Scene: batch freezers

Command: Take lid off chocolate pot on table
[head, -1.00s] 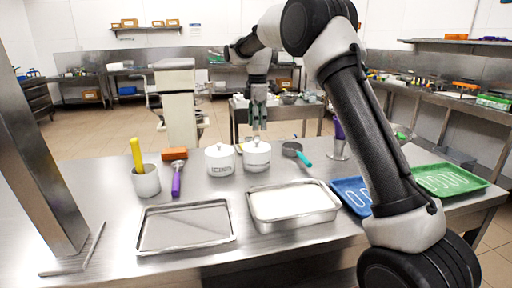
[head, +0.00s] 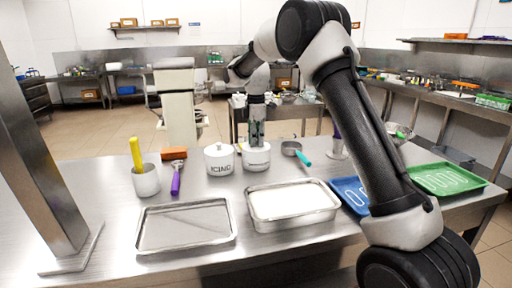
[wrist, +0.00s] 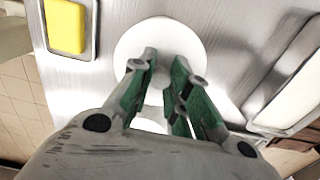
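Two white lidded pots stand side by side on the steel table. The left pot (head: 219,160) reads ICING. The right pot (head: 257,161) has lettering too small to read; its round white lid (wrist: 133,42) is on it. My gripper (head: 257,143) points down at the right pot's lid, its green-padded fingers at the lid's centre. In the wrist view the fingertips (wrist: 165,62) stand apart over the white lid with a gap between them. The lid's knob is hidden by the fingers, and I cannot tell whether they touch it.
A purple-handled tool (head: 176,180) and a cup with a yellow handle (head: 146,182) are left. A teal-handled pan (head: 291,148) is close right of the pots. An empty tray (head: 186,226) and a white-filled pan (head: 292,205) lie in front. Blue (head: 347,188) and green trays (head: 448,179) are right.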

